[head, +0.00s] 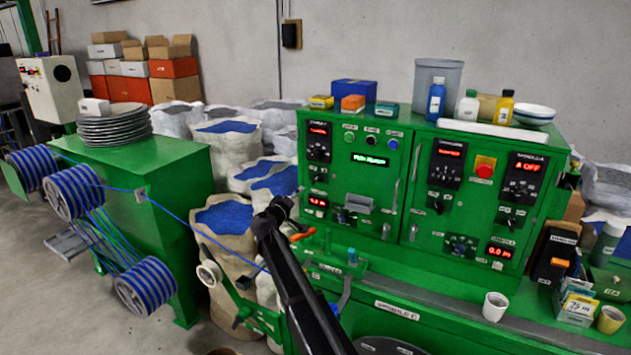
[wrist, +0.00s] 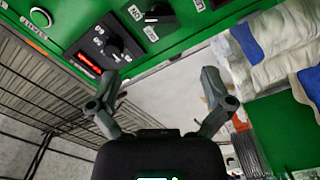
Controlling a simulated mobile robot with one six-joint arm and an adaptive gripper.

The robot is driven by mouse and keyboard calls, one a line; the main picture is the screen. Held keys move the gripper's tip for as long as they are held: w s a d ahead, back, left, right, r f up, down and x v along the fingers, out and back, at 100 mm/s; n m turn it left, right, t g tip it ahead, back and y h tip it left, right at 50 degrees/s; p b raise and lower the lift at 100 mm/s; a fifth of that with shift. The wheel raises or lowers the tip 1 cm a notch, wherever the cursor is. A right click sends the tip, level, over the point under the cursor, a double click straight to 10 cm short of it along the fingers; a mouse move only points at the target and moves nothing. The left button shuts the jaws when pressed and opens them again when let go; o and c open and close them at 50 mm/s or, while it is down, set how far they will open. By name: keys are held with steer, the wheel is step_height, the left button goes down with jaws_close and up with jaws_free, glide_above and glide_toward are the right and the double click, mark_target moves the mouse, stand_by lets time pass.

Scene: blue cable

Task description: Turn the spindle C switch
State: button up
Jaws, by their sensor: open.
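The green machine (head: 345,235) has a control cabinet with several black knobs and red displays. A plate reading SPINDLE C (head: 397,310) is on its lower front ledge. My gripper (head: 284,205) is in front of the cabinet's left edge, near the lower-left red display (head: 316,203). In the wrist view my gripper (wrist: 162,92) is open and empty. A black rotary knob (wrist: 115,47) with a red display (wrist: 89,65) lies beyond the left fingertip, apart from it. Another black knob (wrist: 158,15) is above it. I cannot tell which knob is spindle C's.
Bottles (head: 436,100) and boxes stand on the cabinet top. A white cup (head: 495,306) stands on the right ledge. White sacks (head: 225,215) of blue granules stand left of the machine. A blue cable (head: 180,218) runs from the striped spools (head: 73,190) past my arm.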

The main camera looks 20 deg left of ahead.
mark_target(315, 181)
steer(key=shift+w, duration=0.15)
steer(key=w, duration=0.4)
steer(key=w+d, duration=0.1)
steer(key=w, duration=0.8)
steer(key=shift+w+d, duration=0.15)
steer(key=shift+w, duration=0.15)
steer(key=c, duration=1.1)
